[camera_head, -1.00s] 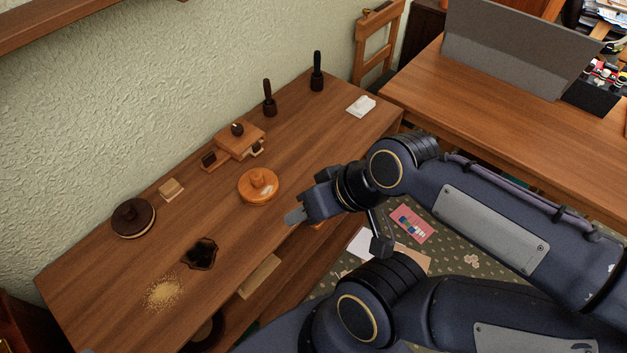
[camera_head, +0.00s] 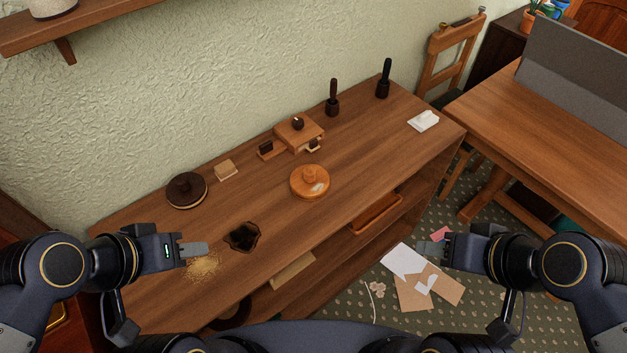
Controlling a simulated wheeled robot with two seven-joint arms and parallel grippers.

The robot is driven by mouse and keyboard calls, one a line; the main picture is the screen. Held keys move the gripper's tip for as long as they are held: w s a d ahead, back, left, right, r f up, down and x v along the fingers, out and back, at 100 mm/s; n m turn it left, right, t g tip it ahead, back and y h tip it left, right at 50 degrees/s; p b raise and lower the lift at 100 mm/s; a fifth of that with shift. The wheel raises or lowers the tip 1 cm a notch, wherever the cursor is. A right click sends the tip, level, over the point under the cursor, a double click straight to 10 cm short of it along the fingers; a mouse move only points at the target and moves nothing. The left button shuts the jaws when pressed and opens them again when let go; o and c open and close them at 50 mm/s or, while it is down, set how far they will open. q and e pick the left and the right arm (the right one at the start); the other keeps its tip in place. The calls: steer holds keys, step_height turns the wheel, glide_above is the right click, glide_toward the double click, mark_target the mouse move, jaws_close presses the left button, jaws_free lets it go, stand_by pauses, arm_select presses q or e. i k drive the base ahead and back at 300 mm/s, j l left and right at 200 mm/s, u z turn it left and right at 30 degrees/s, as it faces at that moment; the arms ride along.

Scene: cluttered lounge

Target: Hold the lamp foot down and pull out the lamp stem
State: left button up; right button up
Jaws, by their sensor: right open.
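An orange-brown round wooden piece (camera_head: 312,190) with a short knob in its middle and a pale patch lies mid-table. A dark brown round piece (camera_head: 187,190) lies at the back left. Two dark upright pieces with slim handles, one (camera_head: 332,98) nearer and one (camera_head: 384,78) further right, stand at the back. I cannot tell which are the lamp foot and stem. My right gripper (camera_head: 431,246) is open and empty, beyond the table's front edge.
A wooden block with a knob (camera_head: 299,133), small blocks (camera_head: 225,169) and a white item (camera_head: 423,121) lie on the table (camera_head: 362,143). Papers (camera_head: 404,261) lie on the floor.

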mark_target(310, 172)
steer(key=i+l+u, duration=0.15)
steer(key=l+u, duration=0.25)
steer(key=l, duration=0.15)
steer(key=l+u, duration=0.45)
steer(key=l, duration=0.15)
steer(key=l+u, duration=0.4)
steer(key=l, duration=0.2)
